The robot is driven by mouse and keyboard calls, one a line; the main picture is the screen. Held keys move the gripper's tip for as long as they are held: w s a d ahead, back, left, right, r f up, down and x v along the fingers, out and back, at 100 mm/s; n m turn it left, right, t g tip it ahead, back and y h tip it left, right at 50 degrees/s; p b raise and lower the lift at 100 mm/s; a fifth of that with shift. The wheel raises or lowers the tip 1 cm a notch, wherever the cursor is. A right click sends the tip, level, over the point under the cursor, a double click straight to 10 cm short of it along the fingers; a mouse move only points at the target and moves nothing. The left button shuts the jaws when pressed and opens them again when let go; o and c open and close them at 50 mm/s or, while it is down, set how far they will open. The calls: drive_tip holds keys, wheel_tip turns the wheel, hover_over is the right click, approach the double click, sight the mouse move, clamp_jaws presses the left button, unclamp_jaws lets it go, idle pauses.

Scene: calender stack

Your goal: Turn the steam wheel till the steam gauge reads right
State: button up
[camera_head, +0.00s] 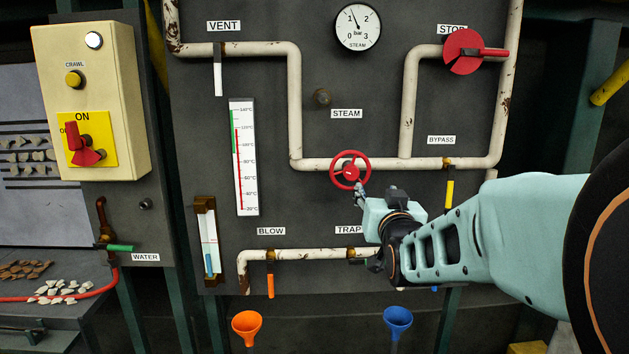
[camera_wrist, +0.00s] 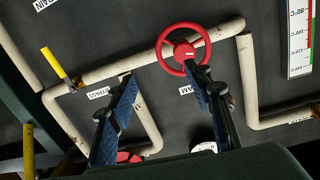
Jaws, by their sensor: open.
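The red steam wheel (camera_head: 350,172) sits on the white pipe, left of the BYPASS valve. The round steam gauge (camera_head: 357,27) is at the top of the panel; its needle points just left of straight up, between 1 and 2 bar. My gripper (camera_head: 361,188) is at the lower right edge of the wheel in the head view. In the wrist view the wheel (camera_wrist: 184,50) shows between and above my open fingers (camera_wrist: 159,70). The right fingertip overlaps the wheel's lower rim; whether it touches I cannot tell. The left finger is clear of the wheel.
The BYPASS valve's yellow handle (camera_head: 450,193) hangs right of the wheel. The red STOP disc (camera_head: 463,52) is at the upper right. An orange BLOW handle (camera_head: 271,286) and the TRAP valve (camera_head: 357,254) are on the lower pipe. Pipes run around the wheel.

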sight(352, 176)
drive_tip(key=shift+n+y, duration=0.5)
drive_tip(key=shift+n, duration=0.1)
drive_tip(key=w+a, duration=0.1)
drive_tip(key=w, duration=0.2)
drive_tip(key=w+a, duration=0.1)
drive_tip(key=w, duration=0.3)
drive_tip(key=w+a, duration=0.1)
drive_tip(key=w, duration=0.3)
drive_tip(key=shift+a+r, duration=0.15)
drive_tip(key=shift+a, duration=0.15)
drive_tip(key=shift+c, duration=0.4)
drive_tip(key=c, duration=1.1)
